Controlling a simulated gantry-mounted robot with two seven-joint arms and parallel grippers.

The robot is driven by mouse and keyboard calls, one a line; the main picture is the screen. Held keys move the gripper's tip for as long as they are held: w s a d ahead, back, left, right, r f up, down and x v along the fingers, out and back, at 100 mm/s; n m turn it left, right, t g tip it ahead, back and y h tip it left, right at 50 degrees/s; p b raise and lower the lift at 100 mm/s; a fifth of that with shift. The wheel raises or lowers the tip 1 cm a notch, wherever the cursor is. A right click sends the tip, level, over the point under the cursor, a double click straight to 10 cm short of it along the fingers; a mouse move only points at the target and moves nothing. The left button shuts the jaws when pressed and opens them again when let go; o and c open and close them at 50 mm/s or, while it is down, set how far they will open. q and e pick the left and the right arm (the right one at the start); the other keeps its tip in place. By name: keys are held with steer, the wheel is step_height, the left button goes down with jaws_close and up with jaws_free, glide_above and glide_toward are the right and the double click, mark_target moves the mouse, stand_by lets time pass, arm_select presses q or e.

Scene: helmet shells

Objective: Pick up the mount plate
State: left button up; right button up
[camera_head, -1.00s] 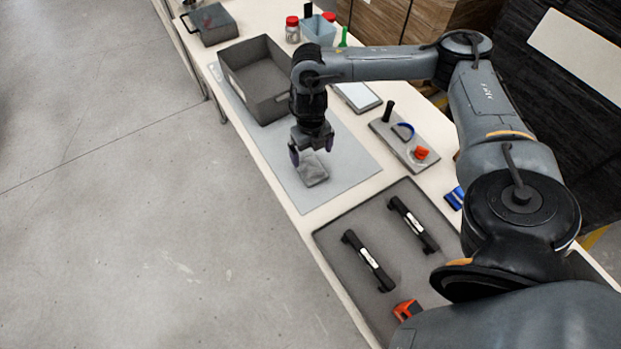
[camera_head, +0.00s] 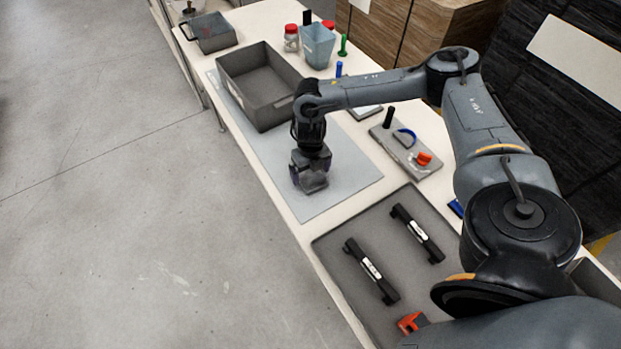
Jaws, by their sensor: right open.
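The mount plate (camera_head: 314,184) is a small dark grey squarish piece on the light grey mat (camera_head: 340,182). My right gripper (camera_head: 309,178) is low over it, with its fingers pointing down on either side. The gripper is open, and the plate shows between and just below its fingers. The gripper covers the far part of the plate, and I cannot tell whether a finger touches it. My left gripper is not in view.
A grey open bin (camera_head: 262,118) stands close behind the gripper. A small board (camera_head: 430,165) with an orange knob lies to the right. The mat's front part is clear.

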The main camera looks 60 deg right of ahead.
steer(key=shift+f, duration=0.8)
steer(key=c, duration=1.4)
steer(key=shift+r, duration=0.15)
